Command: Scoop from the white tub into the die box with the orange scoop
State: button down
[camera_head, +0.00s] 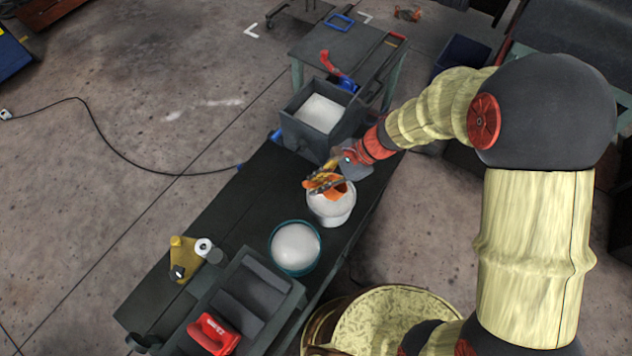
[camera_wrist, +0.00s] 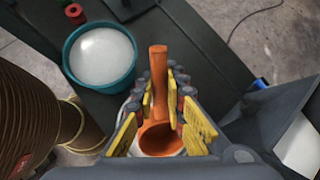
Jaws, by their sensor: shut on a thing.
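The orange scoop (camera_head: 336,191) is over the mouth of the white tub (camera_head: 333,213), which holds pale material. My gripper (camera_head: 325,180) is shut on the scoop, above the tub. In the wrist view the scoop (camera_wrist: 158,62) lies between my yellow-padded fingers (camera_wrist: 164,98), its handle pointing away and its round bowl near the palm. I cannot tell whether the scoop bowl touches the material or holds any. A dark open box (camera_head: 292,127), which appears to be the die box, stands behind the tub with white material inside. Its edge shows at right in the wrist view.
A teal bowl (camera_head: 273,256) with white material stands in front of the tub on the dark bench (camera_head: 210,219). A grey compartment tray (camera_head: 292,298) with a red item (camera_head: 213,333) and a yellow tool (camera_head: 186,259) are nearer the front.

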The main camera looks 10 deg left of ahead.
notch_tip(320, 180, down, 7)
jog(key=b, duration=0.4)
jog(key=shift+r+b, duration=0.15)
jog(key=shift+b, duration=0.2)
jog(key=shift+r, duration=0.1)
dwell(1.2)
jog(key=shift+r+p, duration=2.85)
jog(key=shift+r, duration=0.9)
jog(key=shift+r+t+h+p, duration=0.3)
jog(key=shift+t+h+p, duration=0.15)
jog(key=shift+p, duration=0.45)
jog(key=shift+s+r+t+h+p, duration=0.1)
jog(key=shift+t+h+p, duration=0.15)
jog(key=shift+h+p, duration=0.35)
jog(key=t+h+p, duration=0.1)
jog(key=p, duration=0.3)
jog(key=shift+r+n+h, duration=0.1)
jog(key=shift+n+h, duration=0.15)
jog(key=shift+n, duration=0.05)
jog(key=shift+t+p, duration=0.3)
jog(key=shift+p, duration=0.5)
